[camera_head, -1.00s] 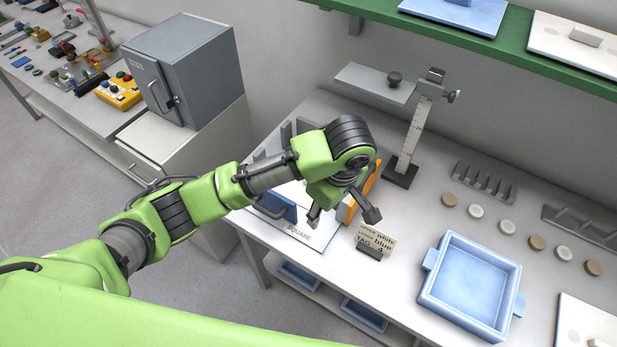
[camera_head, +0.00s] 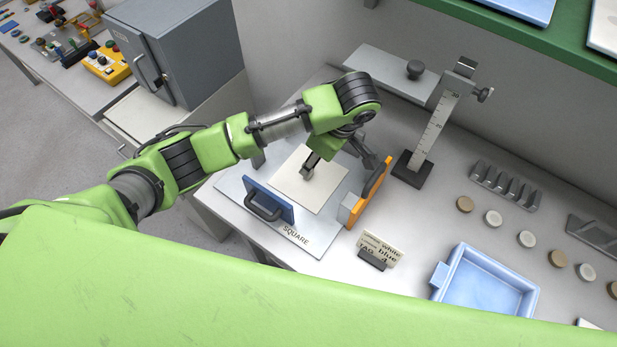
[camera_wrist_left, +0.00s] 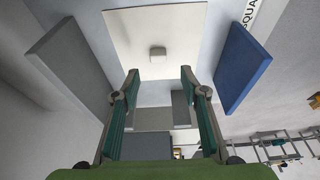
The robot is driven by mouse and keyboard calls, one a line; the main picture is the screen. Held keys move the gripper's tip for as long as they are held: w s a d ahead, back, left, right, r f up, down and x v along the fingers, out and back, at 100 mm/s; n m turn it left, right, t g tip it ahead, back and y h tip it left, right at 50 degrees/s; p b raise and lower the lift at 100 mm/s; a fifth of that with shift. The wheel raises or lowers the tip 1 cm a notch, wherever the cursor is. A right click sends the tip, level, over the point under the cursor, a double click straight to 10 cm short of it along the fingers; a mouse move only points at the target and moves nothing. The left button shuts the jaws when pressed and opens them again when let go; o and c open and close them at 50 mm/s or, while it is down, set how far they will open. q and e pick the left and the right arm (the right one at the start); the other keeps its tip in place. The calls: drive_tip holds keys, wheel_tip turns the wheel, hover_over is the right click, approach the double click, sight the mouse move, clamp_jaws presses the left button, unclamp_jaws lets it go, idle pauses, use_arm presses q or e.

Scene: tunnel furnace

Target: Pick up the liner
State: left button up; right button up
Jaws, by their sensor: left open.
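A cream square plate (camera_head: 301,190), which looks like the liner, lies flat on the grey board marked SQUARE (camera_head: 236,190). In the left wrist view the cream plate (camera_wrist_left: 190,35) shows a small grey knob (camera_wrist_left: 158,53) on top. My left gripper (camera_head: 340,164) is open above the plate's right part, its fingers pointing down. In the left wrist view the gripper (camera_wrist_left: 160,75) is empty, and the knob appears just beyond and between its fingertips. Whether a finger touches the plate cannot be told. My right gripper is not in view.
A blue block with a handle (camera_head: 268,202) and an orange block (camera_head: 366,195) stand upright beside the plate. A ruler stand (camera_head: 432,130) rises behind. A tag card (camera_head: 382,248), a blue tray (camera_head: 440,277) and several round discs (camera_head: 493,218) lie to the right.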

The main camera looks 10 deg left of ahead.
sight(312, 179)
use_arm(q)
drive_tip(key=shift+w+a+f, duration=0.2)
drive_tip(key=shift+f, duration=0.2)
drive_tip(key=shift+w+f, duration=0.15)
drive_tip(key=shift+f, duration=0.15)
drive_tip(key=shift+p+x, duration=0.85)
drive_tip(key=shift+x, duration=1.5)
drive_tip(key=shift+d+f, duration=0.1)
drive_tip(key=shift+f, duration=0.3)
drive_tip(key=c, duration=1.1)
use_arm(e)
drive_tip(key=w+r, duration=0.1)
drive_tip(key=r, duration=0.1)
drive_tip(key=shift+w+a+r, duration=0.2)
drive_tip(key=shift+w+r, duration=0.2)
